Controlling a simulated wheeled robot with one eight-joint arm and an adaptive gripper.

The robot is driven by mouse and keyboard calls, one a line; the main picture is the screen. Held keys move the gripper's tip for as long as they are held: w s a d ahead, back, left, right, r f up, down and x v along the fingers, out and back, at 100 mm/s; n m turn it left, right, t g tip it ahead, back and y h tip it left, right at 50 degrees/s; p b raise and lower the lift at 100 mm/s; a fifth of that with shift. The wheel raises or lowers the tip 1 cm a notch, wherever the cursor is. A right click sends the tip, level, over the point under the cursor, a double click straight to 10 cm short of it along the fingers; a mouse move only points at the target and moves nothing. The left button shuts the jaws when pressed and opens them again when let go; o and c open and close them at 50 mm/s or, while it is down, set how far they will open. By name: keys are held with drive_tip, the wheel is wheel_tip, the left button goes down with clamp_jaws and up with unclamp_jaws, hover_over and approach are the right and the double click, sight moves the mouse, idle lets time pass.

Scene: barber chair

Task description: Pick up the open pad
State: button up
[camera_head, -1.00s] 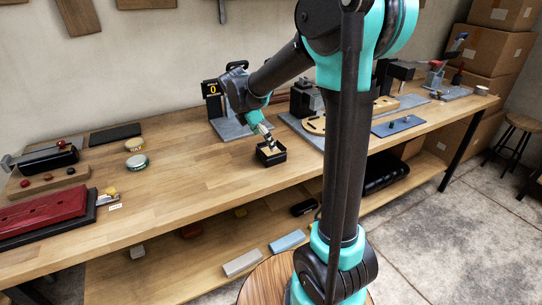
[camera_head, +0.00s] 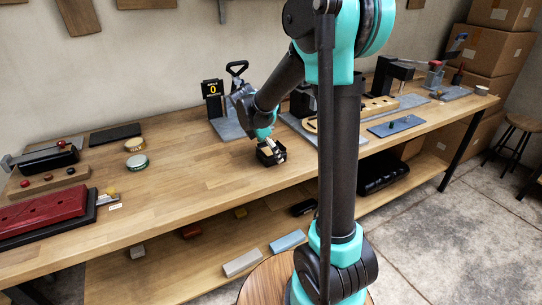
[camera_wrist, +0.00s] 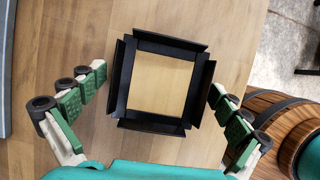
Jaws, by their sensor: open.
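The likely open pad is a small square black open-topped box (camera_head: 272,155) with a tan inside. It rests on the wooden bench, partly hidden by my gripper in the head view. In the wrist view the box (camera_wrist: 122,80) lies in the middle, with thin raised black sides around a plain tan floor. My gripper (camera_wrist: 158,82) is open and empty, pointing down over the box. Its green-padded fingers stand apart on the left and right, outside the box's sides. The head view shows my gripper (camera_head: 269,146) close above the box; I cannot tell the exact height.
A grey plate with a black handled press (camera_head: 236,90) stands behind the box. To the right are a blue board (camera_head: 395,126) and fixtures. Two round tins (camera_head: 137,161), a red pad (camera_head: 45,210) and a black tool lie left. Bench between is clear.

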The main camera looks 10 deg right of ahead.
drive_tip(key=shift+f, duration=0.25)
idle(0.4)
drive_tip(key=c, duration=1.4)
drive_tip(key=shift+o, duration=0.2)
drive_tip(key=shift+r, duration=0.1)
